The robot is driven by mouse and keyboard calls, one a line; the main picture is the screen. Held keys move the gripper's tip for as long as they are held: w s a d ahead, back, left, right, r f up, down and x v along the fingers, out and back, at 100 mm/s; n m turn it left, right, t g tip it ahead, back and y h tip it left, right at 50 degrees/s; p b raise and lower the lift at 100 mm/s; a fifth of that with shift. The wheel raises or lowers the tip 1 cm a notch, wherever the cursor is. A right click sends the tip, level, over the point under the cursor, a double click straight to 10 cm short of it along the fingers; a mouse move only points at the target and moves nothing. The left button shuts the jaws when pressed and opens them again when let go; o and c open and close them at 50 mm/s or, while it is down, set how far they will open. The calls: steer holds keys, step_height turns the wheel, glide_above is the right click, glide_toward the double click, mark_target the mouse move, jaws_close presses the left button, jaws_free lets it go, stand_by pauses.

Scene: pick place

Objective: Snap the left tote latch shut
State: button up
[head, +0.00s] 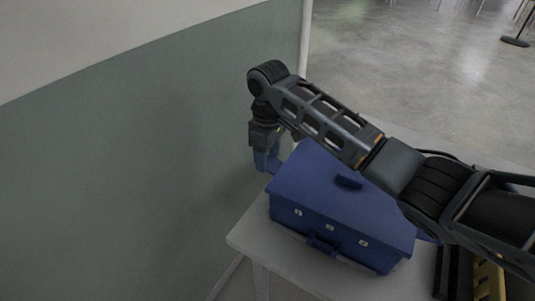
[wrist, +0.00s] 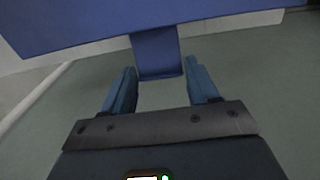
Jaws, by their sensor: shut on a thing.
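The blue tote (head: 335,200) stands closed on a light table, its lid down. My gripper (head: 265,160) points down at the tote's left end, beside the wall. In the wrist view my gripper (wrist: 160,85) has one blue finger on each side of the left latch (wrist: 158,55), a blue flap reaching out from the tote's edge (wrist: 100,22). The gripper is shut on this latch. The flap sticks out from the tote rather than lying flat against it. The fingers partly hide the latch in the head view.
A green and white wall (head: 130,170) stands close to the left of the gripper. The light table (head: 270,250) has a bare strip in front of the tote. A yellow item (head: 488,280) lies at the lower right. Open floor (head: 430,70) lies beyond.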

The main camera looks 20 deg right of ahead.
mark_target(278, 168)
steer(key=shift+s+d+r+t+y+p, duration=0.15)
steer(key=shift+s+r+t+y+p, duration=0.15)
steer(key=shift+t+p, duration=0.25)
steer(key=shift+s+d+r+t+y+p, duration=0.15)
steer(key=shift+r+t+y+p, duration=0.25)
steer(key=shift+t+p, duration=0.1)
steer(key=shift+s+d+r+t+y+b, duration=0.15)
steer(key=shift+s+d+r+t+y, duration=0.2)
steer(key=shift+t+y, duration=0.45)
steer(key=shift+s+d+r+t+y+b, duration=0.15)
steer(key=shift+s+d+t+y, duration=0.25)
steer(key=shift+t, duration=0.55)
steer(key=o, duration=1)
steer(key=shift+s+a, duration=0.1)
steer(key=shift+v, duration=3.9)
steer(key=shift+c, duration=0.3)
